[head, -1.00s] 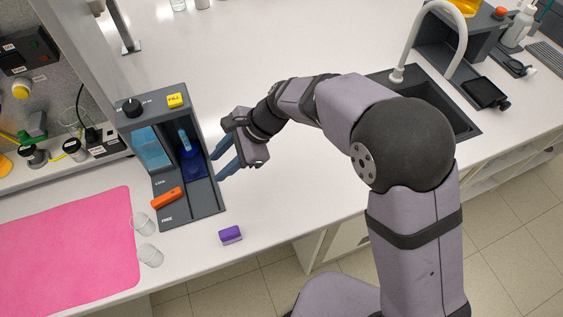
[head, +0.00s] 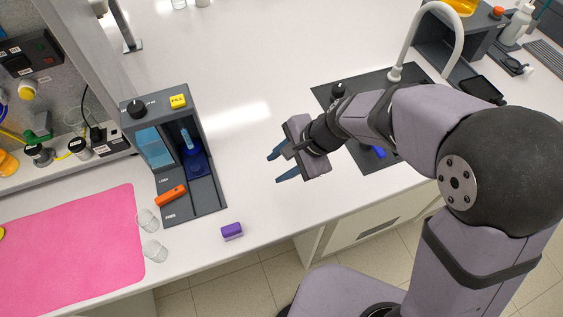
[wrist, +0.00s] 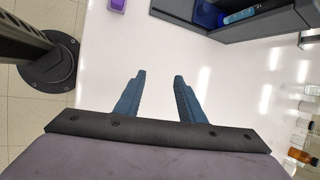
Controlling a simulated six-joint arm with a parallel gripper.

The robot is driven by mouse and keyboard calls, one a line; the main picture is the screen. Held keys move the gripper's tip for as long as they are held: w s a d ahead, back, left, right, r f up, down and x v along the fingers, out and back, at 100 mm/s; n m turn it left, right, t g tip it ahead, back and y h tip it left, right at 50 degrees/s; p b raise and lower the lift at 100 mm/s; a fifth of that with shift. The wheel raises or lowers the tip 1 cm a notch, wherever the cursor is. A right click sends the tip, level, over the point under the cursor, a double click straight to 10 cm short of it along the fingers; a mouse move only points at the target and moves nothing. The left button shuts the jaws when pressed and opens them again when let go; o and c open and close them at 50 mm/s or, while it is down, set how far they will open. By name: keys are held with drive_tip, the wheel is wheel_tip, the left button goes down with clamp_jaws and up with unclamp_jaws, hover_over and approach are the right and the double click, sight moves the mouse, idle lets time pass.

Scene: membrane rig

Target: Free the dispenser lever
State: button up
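The dispenser (head: 207,200) is a dark grey unit on the white counter, with a black knob, a yellow FILL button (head: 178,101) and a blue window. Its orange lever (head: 171,195) sits low on the left front, slightly tilted, between the LOCK label above and a FREE label below. A blue item (head: 196,163) stands in the bay. My gripper (head: 273,168) is open and empty, above the counter to the right of the dispenser and apart from it. In the wrist view the fingers (wrist: 159,78) are spread over bare counter. Part of the dispenser (wrist: 245,28) shows there; its lever does not.
A purple block (head: 232,230) lies near the counter's front edge. Two clear cups (head: 154,250) stand beside the pink mat (head: 75,260). The sink (head: 322,92) lies behind my arm on the right. The counter between gripper and dispenser is clear.

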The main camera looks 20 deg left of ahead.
drive_tip(key=shift+d, duration=0.15)
idle(0.4)
drive_tip(key=n+g+h, duration=0.1)
drive_tip(key=g+h, duration=0.2)
approach(171, 193)
wheel_tip(171, 193, up, 3)
drive_tip(key=w, duration=0.1)
drive_tip(key=shift+w+d+r, duration=0.1)
drive_tip(key=shift+w+r, duration=0.05)
drive_tip(key=p+x, duration=0.1)
drive_tip(key=x, duration=0.5)
drive_tip(key=p+x, duration=0.2)
drive_tip(key=x, duration=0.4)
drive_tip(key=shift+d, duration=0.25)
drive_tip(key=shift+n, duration=0.3)
clamp_jaws()
